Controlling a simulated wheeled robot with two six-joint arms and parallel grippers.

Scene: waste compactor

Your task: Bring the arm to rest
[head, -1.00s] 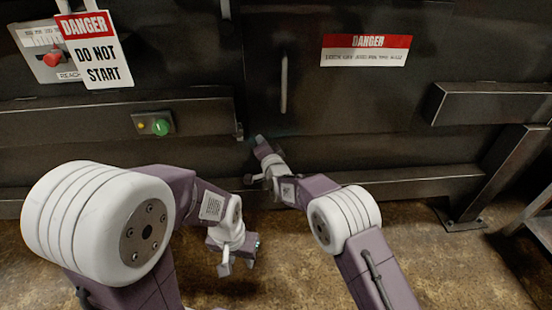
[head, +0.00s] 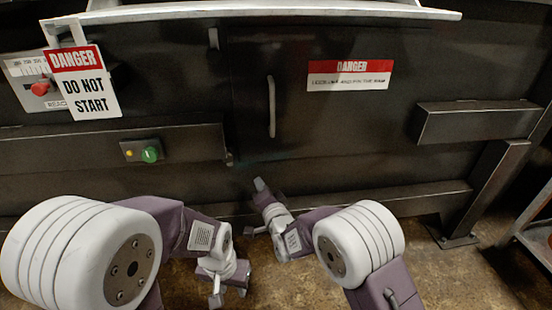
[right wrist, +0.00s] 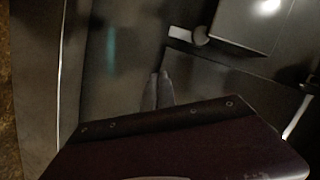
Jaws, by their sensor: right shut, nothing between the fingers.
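My right gripper (head: 260,185) is at the end of the folded right arm, in front of the compactor's dark lower front. In the right wrist view its two grey fingertips (right wrist: 158,76) are together with nothing between them. My left gripper (head: 238,275) hangs low near the floor, left of and below the right one. I see no object held.
The compactor front has a door handle (head: 271,106), a green button (head: 150,155), a red button (head: 40,88) and a hanging danger tag (head: 84,82). A metal beam (head: 480,122) juts out at right. A ledge (head: 270,13) runs along the top. Brown floor (head: 430,275) shows below.

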